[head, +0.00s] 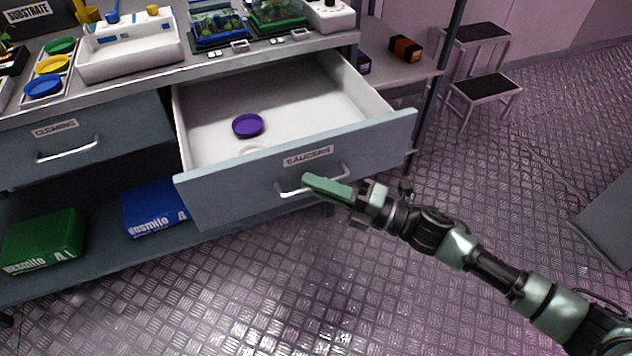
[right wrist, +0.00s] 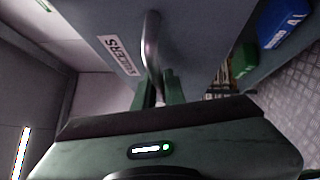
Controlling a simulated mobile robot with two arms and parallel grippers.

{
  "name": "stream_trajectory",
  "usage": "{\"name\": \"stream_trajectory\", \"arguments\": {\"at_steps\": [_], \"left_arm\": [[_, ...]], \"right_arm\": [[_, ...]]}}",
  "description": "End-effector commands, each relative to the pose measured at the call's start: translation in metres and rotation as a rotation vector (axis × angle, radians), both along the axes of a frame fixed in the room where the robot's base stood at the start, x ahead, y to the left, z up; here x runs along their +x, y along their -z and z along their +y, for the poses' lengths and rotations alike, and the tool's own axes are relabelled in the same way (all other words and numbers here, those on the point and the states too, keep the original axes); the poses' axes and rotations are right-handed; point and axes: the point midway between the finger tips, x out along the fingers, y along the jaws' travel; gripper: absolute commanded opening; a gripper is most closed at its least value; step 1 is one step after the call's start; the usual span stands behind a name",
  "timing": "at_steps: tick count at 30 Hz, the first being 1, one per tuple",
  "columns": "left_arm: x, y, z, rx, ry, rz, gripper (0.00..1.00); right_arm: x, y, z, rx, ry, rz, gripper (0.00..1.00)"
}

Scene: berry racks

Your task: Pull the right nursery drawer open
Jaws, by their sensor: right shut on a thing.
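The right nursery drawer (head: 230,205) is grey-blue with a white inside and a "SAUCERS" label, and it stands well open under the bench. Its silver bar handle (head: 290,190) is on the front panel. My right gripper (head: 312,183) is shut on this handle. In the right wrist view the handle (right wrist: 151,50) runs between the two green fingers (right wrist: 160,88). A purple saucer (head: 248,125) lies inside the drawer, with a white round one (head: 252,150) partly hidden behind the front panel. My left gripper is not in view.
The left drawer (head: 100,150), labelled "CLEANING", is shut. Green (head: 42,242) and blue (head: 155,208) packages lie on the lower shelf. A white tray (head: 130,60) stands on the bench. A step stool (head: 483,88) stands at the back right. The metal floor in front of the drawer is clear.

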Motion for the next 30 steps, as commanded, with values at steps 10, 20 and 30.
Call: {"name": "stream_trajectory", "arguments": {"at_steps": [10,20,30], "left_arm": [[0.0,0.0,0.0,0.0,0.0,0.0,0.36],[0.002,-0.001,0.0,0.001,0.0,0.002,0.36],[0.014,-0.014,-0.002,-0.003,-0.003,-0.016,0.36]], "right_arm": [[0.0,0.001,0.0,-0.002,0.001,0.001,0.2],[-0.011,0.005,-0.023,-0.003,0.002,0.002,0.2],[-0.032,0.012,-0.066,-0.003,0.001,0.003,0.2]]}}
